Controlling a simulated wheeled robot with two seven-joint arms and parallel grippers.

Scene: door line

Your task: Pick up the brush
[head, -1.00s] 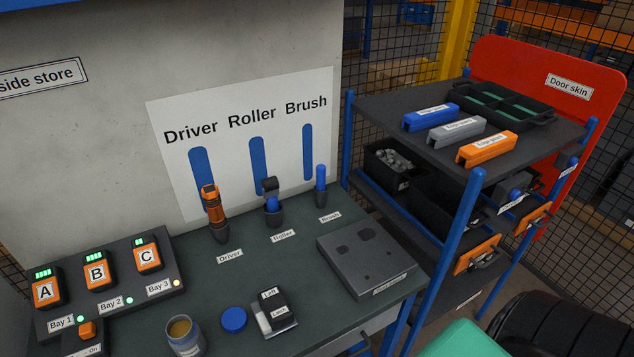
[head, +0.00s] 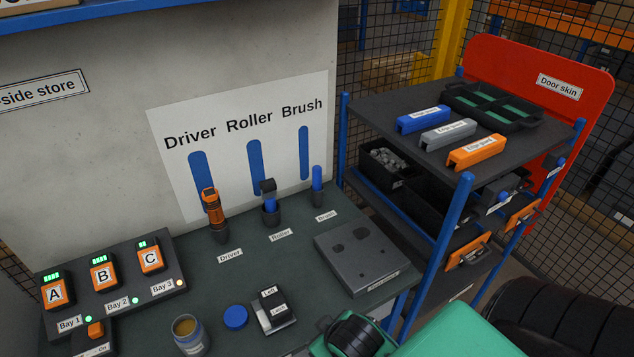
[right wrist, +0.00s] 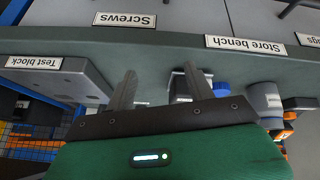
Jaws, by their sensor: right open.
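The brush (head: 317,178) shows as a blue upright handle in a dark holder at the back right of the bench, behind its "Brush" label. Its lower end is hidden in the holder. My right gripper (right wrist: 158,88) is open in the right wrist view, with nothing between its two fingers. The fingers point at the bench's front edge, well away from the brush, which does not show in that view. In the head view only green and black parts of my right arm show at the bottom. My left gripper is in neither view.
The roller (head: 270,203) and the orange driver (head: 213,214) stand in holders left of the brush. A grey test block (head: 363,255) lies in front of it. A shelf rack (head: 465,215) with blue posts stands to the right. A can (head: 189,336) stands at the front.

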